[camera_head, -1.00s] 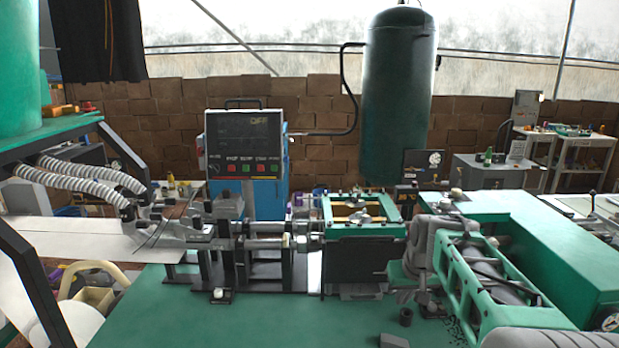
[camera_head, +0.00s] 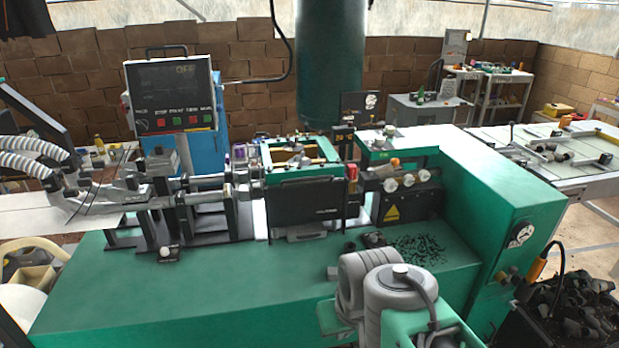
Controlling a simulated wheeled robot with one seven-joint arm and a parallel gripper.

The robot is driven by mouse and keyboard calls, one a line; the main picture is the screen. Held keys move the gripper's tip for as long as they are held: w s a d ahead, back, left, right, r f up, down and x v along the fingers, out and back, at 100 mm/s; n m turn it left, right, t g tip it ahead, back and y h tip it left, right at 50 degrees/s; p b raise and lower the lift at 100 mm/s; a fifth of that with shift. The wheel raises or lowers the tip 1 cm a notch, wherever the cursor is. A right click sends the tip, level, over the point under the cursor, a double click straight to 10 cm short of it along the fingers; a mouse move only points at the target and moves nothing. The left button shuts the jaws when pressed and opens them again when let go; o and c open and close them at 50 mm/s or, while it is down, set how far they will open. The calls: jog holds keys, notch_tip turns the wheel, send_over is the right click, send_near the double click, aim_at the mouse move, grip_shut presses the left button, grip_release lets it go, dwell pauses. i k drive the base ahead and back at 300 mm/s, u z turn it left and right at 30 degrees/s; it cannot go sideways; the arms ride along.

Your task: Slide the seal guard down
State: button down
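A green-framed unit with a dark front panel (camera_head: 308,205) stands in the middle of the machine. The panel looks like the seal guard, but nothing visible names it so. A green frame (camera_head: 300,176) with yellowish parts inside sits above the dark panel. My arm (camera_head: 385,290) reaches in at the bottom right of the centre, in front of the machine and apart from the panel in the picture. My gripper's fingers do not show.
A control box (camera_head: 171,95) with a screen and coloured buttons stands at left. Rods and clamps (camera_head: 210,195) lead to the green-framed unit. Black scraps (camera_head: 420,250) lie on the green bench (camera_head: 180,290), whose front left is clear. A dark crate of plugs (camera_head: 570,310) is at the lower right.

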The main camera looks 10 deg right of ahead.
aim_at(304, 200)
jog(key=u, duration=0.3)
jog(key=i, duration=1.2)
jog(key=z, duration=0.65)
